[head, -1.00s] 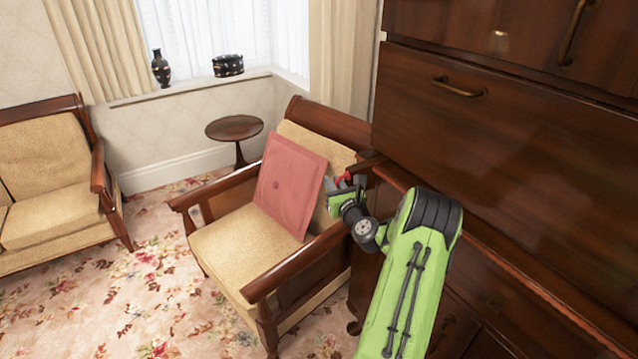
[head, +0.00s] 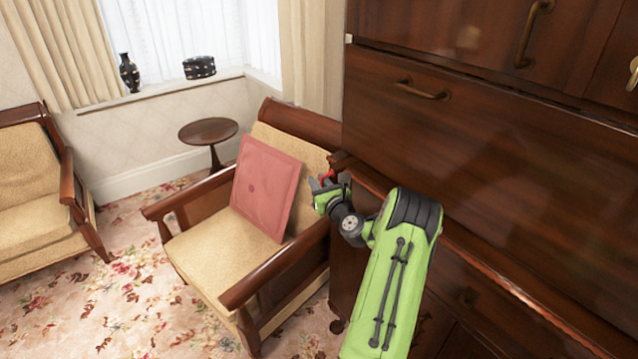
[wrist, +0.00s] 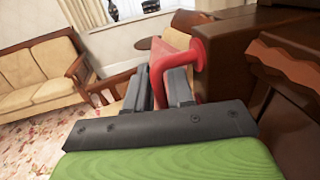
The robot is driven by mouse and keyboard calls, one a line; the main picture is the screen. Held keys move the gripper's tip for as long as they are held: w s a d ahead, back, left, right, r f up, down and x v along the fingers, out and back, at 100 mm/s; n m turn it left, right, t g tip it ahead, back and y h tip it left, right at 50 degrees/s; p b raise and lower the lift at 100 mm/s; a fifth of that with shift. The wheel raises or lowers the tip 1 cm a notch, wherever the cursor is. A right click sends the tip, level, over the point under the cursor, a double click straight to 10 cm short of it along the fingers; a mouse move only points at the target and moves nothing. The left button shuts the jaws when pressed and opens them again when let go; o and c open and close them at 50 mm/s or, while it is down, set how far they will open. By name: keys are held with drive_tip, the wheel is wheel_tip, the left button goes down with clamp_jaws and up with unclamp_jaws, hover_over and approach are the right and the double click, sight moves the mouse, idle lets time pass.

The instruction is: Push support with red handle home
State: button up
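The red handle (wrist: 158,72) is a bent bar on the end of a dark wooden support (wrist: 228,48) in the wrist view. In the head view the red handle (head: 326,176) is a small red patch at my gripper, and the support (head: 343,161) shows as a short dark piece beside the bureau. My gripper (head: 322,190) is at the handle, left of the bureau front. In the wrist view my gripper (wrist: 159,92) has one dark finger on each side of the handle's bar, with little gap visible. The support's length inside the bureau is hidden.
The tall dark wooden bureau (head: 440,130) fills the right side. An armchair (head: 215,245) with a pink cushion (head: 265,188) stands close to my gripper on the left. A round side table (head: 208,131) stands behind it. Carpet is open at lower left.

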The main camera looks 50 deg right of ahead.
drive_tip(key=v, duration=1.5)
drive_tip(key=shift+s+a+b, duration=0.2)
drive_tip(key=shift+s+b, duration=0.15)
drive_tip(key=shift+s, duration=0.05)
drive_tip(key=shift+o, duration=0.3)
